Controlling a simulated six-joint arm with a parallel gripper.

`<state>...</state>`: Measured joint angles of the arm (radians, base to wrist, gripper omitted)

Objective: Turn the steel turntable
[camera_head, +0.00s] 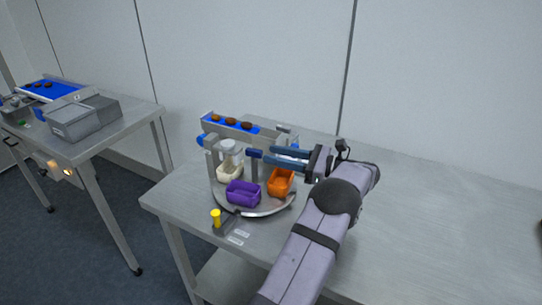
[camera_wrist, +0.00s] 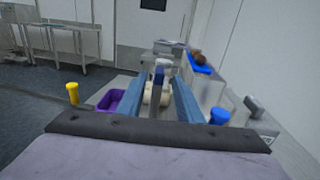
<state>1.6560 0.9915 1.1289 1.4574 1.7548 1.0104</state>
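The steel turntable (camera_head: 262,211) is a round disc on the table. It carries a purple bin (camera_head: 243,193) at the front, an orange bin (camera_head: 281,182) at the right and a cream bin (camera_head: 229,174) at the back left. The purple bin also shows at the left in the wrist view (camera_wrist: 109,101). My gripper (camera_head: 262,152) is above the back right of the disc, level, its blue fingers pointing left. In the wrist view its fingers (camera_wrist: 160,76) stand apart, with pale parts seen between them. I cannot tell whether they touch anything. The orange bin is not seen in the wrist view.
A blue conveyor (camera_head: 231,123) with several dates stands behind the disc. A yellow-topped post (camera_head: 215,218) stands at its front left. Another table with a grey box (camera_head: 82,117) is at the left. The right side of my table (camera_head: 440,220) is clear.

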